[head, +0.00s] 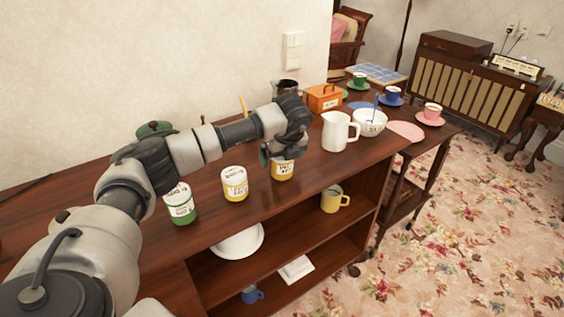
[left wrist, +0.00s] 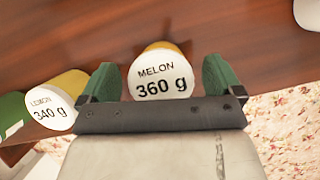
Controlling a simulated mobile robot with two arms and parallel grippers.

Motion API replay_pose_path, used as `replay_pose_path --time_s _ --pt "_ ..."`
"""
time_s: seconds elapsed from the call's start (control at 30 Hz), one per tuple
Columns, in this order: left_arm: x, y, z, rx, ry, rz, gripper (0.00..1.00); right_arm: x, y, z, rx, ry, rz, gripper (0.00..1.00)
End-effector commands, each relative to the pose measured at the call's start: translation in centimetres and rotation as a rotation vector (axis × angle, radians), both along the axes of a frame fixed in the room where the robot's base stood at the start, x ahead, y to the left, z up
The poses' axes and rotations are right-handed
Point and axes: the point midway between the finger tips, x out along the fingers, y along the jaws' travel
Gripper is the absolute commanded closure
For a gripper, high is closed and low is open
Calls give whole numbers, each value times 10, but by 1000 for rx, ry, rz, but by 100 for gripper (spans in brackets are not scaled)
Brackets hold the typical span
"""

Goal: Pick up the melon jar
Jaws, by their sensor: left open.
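The melon jar (left wrist: 160,75) has a white lid reading "MELON 360 g" and a yellow body. In the head view the jar (head: 283,171) stands on the wooden shelf top (head: 215,235), partly hidden by my left gripper (head: 282,152). In the left wrist view the left gripper (left wrist: 162,85) is open, with one green finger on each side of the jar's lid and gaps between. I cannot tell how far down the fingers reach. My right gripper is not in view.
A yellow lemon jar (head: 235,186) and a green jar (head: 181,207) stand left of the melon jar. A white pitcher (head: 337,132) stands to its right, with a white bowl (head: 370,123) beyond. An orange box (head: 323,98) is behind. The shelf's front edge is close.

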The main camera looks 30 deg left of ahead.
Motion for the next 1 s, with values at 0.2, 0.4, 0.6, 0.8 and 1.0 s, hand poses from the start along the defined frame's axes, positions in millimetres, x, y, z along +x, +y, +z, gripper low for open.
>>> replay_pose_path --time_s 0.2,0.4,0.6,0.8,1.0 --pt "4 5 -15 -1 0 0 6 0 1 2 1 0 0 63" --pt "4 5 -15 -1 -2 -1 9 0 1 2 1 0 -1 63" --pt "4 5 -14 -1 -2 -1 39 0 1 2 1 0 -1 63" --pt "4 5 -14 -1 -2 -1 70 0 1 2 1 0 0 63" --pt "4 5 -13 -1 -4 -1 71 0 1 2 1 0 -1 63"
